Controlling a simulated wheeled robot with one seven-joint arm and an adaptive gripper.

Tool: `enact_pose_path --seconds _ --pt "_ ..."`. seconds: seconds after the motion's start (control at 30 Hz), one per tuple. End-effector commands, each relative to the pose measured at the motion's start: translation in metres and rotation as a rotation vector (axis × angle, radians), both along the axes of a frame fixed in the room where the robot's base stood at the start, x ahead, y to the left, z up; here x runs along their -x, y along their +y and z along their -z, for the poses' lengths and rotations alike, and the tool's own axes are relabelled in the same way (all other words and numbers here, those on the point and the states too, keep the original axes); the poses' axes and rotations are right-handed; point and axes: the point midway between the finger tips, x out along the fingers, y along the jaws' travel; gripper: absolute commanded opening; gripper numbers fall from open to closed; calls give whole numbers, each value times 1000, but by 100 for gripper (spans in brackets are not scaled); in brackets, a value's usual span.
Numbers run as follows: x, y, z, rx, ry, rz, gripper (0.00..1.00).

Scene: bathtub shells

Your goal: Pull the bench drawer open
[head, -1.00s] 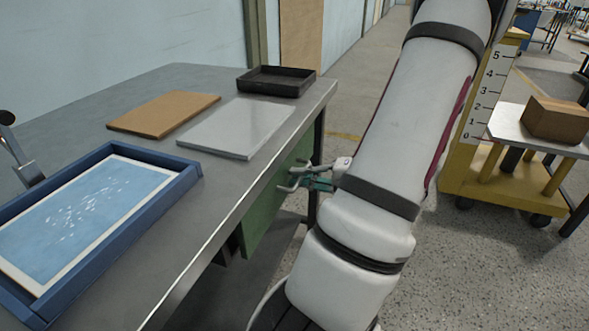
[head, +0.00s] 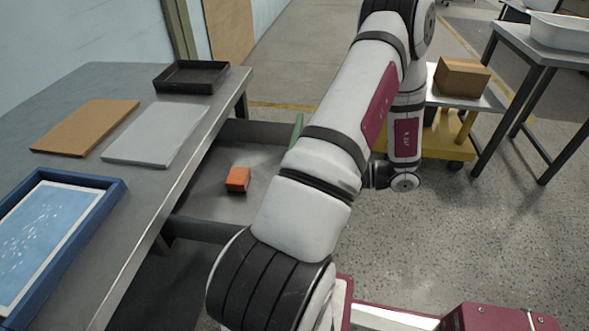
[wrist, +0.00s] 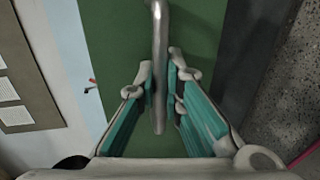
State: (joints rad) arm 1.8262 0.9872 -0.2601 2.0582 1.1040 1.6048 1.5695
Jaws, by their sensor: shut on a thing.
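The bench drawer (head: 212,192) stands pulled out from under the bench top, its grey inside showing in the head view. An orange block (head: 238,179) lies in it. Its green front (wrist: 110,45) fills the middle of the wrist view; in the head view my arm hides most of it. The metal bar handle (wrist: 159,60) runs between the fingers of my gripper (wrist: 164,90). My gripper is shut on the handle, with teal pads on both sides of it. In the head view my gripper is hidden behind my arm.
The bench top (head: 120,190) carries a black tray (head: 190,77), a grey plate (head: 157,133), a brown board (head: 85,127) and a blue-framed tray (head: 112,190). A yellow cart (head: 440,140) with a cardboard box (head: 461,77) stands at the back right.

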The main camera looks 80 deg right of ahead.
Motion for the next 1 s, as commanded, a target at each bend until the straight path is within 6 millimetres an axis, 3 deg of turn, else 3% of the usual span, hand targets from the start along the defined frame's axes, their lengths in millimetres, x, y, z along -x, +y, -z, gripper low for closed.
enact_pose_path --seconds 0.3,0.77,0.8,0.83,1.0 --pt "29 -2 0 -1 1 -1 0" --pt "33 -3 1 0 2 -1 0" --pt "33 -3 1 0 2 0 13" --pt "33 -3 1 0 2 0 18" --pt "33 -3 1 0 1 0 18"
